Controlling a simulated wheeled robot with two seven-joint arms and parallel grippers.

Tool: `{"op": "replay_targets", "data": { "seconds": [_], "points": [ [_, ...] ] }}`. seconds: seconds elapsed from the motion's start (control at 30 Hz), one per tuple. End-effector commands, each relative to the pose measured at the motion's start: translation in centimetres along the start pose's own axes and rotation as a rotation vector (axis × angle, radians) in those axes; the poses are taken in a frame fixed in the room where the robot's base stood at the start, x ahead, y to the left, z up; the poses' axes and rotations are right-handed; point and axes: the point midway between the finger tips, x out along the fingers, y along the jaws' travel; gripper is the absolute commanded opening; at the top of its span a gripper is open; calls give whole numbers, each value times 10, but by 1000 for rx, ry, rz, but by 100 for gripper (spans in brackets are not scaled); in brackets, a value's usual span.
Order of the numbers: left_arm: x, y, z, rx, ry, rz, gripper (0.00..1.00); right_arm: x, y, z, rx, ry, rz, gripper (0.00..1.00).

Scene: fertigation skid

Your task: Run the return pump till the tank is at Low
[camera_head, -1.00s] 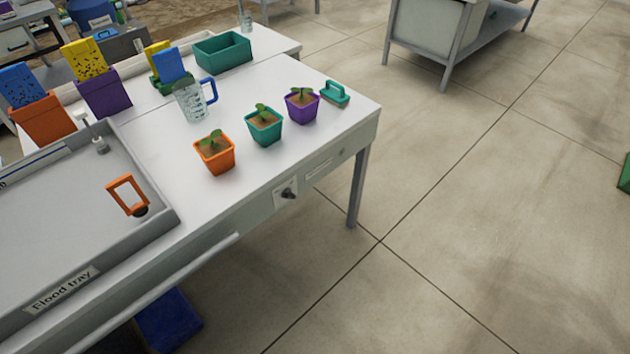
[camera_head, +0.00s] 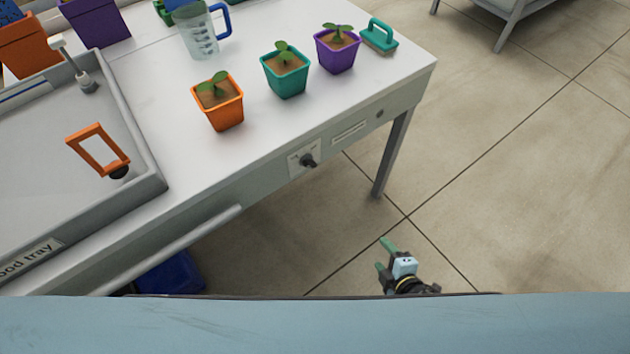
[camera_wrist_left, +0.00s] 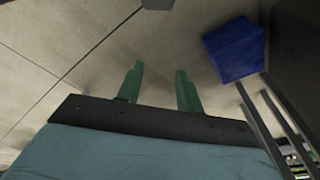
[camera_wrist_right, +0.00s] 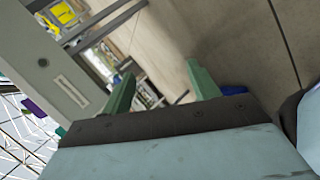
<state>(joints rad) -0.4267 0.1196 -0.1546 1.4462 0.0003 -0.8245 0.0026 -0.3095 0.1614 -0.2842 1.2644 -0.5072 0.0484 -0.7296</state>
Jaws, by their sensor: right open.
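The black knob (camera_head: 307,160) sits on a small white plate on the bench's front panel; its setting is too small to read. A grey flood tray (camera_head: 150,190) lies on the bench at the left, cut off by the frame, with an orange-handled part (camera_head: 98,150) and a grey fitting (camera_head: 84,78) in it. No tank level mark is readable. My right gripper (camera_head: 384,254) is open and empty over the floor, below and right of the knob. It also shows open in the right wrist view (camera_wrist_right: 160,88). My left gripper (camera_wrist_left: 160,85) is open and empty above the floor.
An orange pot (camera_head: 219,108), a teal pot (camera_head: 285,75) and a purple pot (camera_head: 337,54) stand near the bench's front edge. A measuring jug (camera_head: 197,35) and a teal-handled brush (camera_head: 379,38) are behind. A blue bin (camera_head: 172,273) is under the bench. A rail runs along the front.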

Motion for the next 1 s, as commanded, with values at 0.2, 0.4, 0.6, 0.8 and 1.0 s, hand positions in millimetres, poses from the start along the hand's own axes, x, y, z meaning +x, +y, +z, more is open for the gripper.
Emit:
{"op": "replay_targets", "data": {
  "seconds": [0.2, 0.4, 0.6, 0.8, 1.0],
  "points": [
    [-28, -8, -43, -6, 51, -17, 36, 15, 87, -63, -628, 153, 373, 60],
    [-62, -11, -57, -8, 74, -26, 36, -4, 132, -105, -997, 168, 616, 60],
    [-78, -12, -60, -8, 81, -29, 36, -12, 148, -122, -1117, 160, 701, 60],
    [-84, -10, -61, -9, 84, -26, 36, 8, 162, -135, -1123, 159, 705, 60],
    [-94, -7, -63, -11, 93, -21, 36, 43, 180, -154, -1119, 159, 703, 60]
  ]
}}
